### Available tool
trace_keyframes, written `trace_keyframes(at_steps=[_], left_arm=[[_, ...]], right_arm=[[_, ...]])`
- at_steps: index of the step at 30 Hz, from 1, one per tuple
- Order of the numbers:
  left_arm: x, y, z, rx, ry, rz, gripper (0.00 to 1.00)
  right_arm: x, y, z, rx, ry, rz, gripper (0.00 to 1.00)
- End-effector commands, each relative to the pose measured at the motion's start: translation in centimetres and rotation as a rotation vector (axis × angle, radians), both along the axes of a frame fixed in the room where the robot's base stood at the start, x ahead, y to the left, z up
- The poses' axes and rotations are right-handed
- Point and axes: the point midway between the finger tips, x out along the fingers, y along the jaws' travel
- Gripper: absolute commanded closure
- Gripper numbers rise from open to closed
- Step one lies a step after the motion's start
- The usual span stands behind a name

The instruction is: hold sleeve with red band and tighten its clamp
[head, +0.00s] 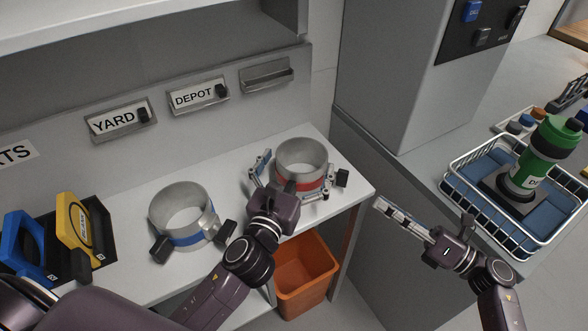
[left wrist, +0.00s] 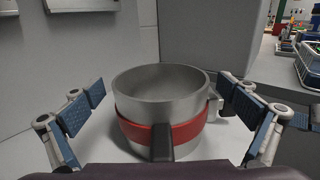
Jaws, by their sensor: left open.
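The grey sleeve with the red band (head: 302,154) stands upright on the white shelf, near its right end. It also shows in the left wrist view (left wrist: 158,87), with the red band (left wrist: 185,133) around its lower part. A dark handle (left wrist: 161,139) sticks out from the band toward the camera, and a small metal clamp part (left wrist: 214,105) shows at its right side. My left gripper (head: 291,175) is open, with its fingers on either side of the sleeve, apart from it in the wrist view. My right gripper (head: 379,202) is right of the shelf, empty; its finger gap is unclear.
A second sleeve with a blue band (head: 184,212) stands on the shelf to the left. Blue (head: 24,240) and yellow (head: 77,228) items sit in a dark holder at far left. An orange bin (head: 305,275) is below. A wire basket (head: 463,190) holds a green bottle (head: 541,160).

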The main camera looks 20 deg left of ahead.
Motion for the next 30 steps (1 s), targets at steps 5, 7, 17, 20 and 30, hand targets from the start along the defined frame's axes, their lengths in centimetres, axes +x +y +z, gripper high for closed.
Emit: trace_keyframes(at_steps=[5, 7, 17, 20, 30], left_arm=[[0.25, 0.00, 0.04, 0.000, -0.001, 0.000, 0.00], [0.24, 0.00, 0.03, 0.000, -0.001, 0.000, 0.00], [0.21, -0.01, 0.03, 0.000, -0.001, 0.000, 0.31], [0.21, -0.01, 0.03, 0.000, -0.001, 0.000, 0.42], [0.21, -0.01, 0.03, 0.000, -0.001, 0.000, 0.42]], right_arm=[[0.00, 0.00, 0.00, 0.000, 0.000, 0.000, 0.71], [0.00, 0.00, 0.00, 0.000, 0.000, 0.000, 0.71], [0.00, 0.00, 0.00, 0.000, 0.000, 0.000, 0.71], [0.00, 0.00, 0.00, 0.000, 0.000, 0.000, 0.71], [0.00, 0.00, 0.00, 0.000, 0.000, 0.000, 0.71]])
